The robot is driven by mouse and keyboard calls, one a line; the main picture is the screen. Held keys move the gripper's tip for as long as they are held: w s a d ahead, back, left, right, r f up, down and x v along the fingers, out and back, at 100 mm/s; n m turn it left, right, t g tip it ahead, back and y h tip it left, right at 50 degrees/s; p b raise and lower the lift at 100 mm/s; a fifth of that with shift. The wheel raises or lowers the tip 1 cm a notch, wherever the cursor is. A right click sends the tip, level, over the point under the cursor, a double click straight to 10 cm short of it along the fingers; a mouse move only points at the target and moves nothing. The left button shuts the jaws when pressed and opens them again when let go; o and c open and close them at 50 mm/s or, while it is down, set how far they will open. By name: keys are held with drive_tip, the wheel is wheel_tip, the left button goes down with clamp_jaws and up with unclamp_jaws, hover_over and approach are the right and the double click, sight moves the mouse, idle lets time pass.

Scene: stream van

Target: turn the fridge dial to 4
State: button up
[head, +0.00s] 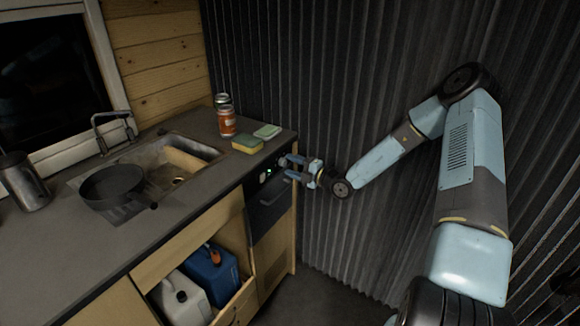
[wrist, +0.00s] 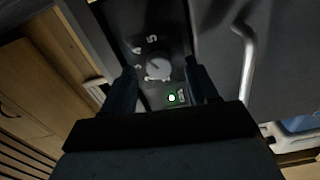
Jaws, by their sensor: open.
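The fridge (head: 270,206) is a dark unit set into the counter front at its right end. Its round grey dial (wrist: 158,68) shows in the wrist view on a black panel, with pale numerals around it; a 5 reads above it, and the other marks are too blurred to read surely. A green light (wrist: 172,98) glows just below the dial. My gripper (wrist: 160,80) is open, with one finger on each side of the dial in the picture. I cannot tell whether the fingers touch it. In the head view my gripper (head: 291,168) is at the fridge's top panel and hides the dial.
A fridge handle (wrist: 246,75) stands out beside the panel. Above, the counter (head: 190,222) holds a sponge (head: 247,145), an orange jar (head: 227,122), a can and a pan (head: 112,186). A corrugated wall (head: 330,100) stands behind my arm. Jugs (head: 210,272) sit in the open cupboard.

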drive_tip(key=v, duration=1.2)
drive_tip(key=shift+d, duration=0.15)
drive_tip(key=shift+s, duration=0.1)
